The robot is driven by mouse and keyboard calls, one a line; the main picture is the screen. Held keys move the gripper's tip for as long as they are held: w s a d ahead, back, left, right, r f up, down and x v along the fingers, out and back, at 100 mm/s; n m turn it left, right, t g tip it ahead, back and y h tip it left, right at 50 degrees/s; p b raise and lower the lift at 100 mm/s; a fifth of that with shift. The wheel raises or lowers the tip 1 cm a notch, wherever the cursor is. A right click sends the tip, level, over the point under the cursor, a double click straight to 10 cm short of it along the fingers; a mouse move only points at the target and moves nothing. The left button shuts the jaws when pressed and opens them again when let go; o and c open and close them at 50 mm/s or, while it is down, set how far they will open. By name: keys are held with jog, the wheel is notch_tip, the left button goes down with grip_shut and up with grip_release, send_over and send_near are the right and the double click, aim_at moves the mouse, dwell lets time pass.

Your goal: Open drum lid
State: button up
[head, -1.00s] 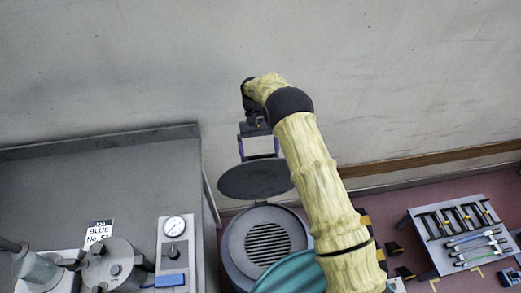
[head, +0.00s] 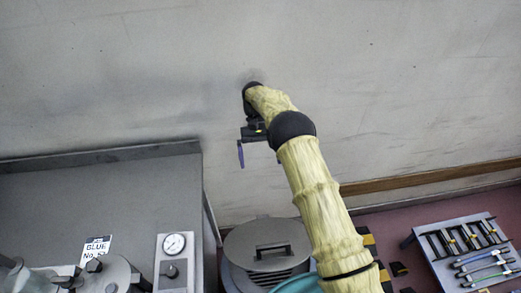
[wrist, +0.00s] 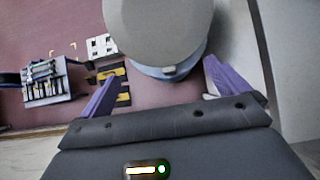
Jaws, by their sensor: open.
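The round grey lid (head: 250,240), with a dark bar handle on top, is over the drum (head: 232,277) in the head view. Part of the drum's slatted top shows below the lid's near edge. I cannot tell if the lid rests on the drum or is clear of it. My gripper (head: 243,158) is above the lid, apart from it and empty. In the wrist view my gripper (wrist: 164,68) has its purple fingers spread wide. The pale lid (wrist: 160,28) fills the top middle there, with the drum's edge (wrist: 170,72) below it.
A grey bench (head: 110,200) with a gauge panel (head: 173,262) stands left of the drum. A tool rack (head: 465,245) is at the right, also in the wrist view (wrist: 52,82). A teal object (head: 298,285) is in front of the drum. The wall (head: 390,90) is behind.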

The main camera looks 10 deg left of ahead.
jog(key=shift+b+v, duration=0.35)
jog(key=shift+v, duration=1.35)
jog(key=shift+w+d, duration=0.1)
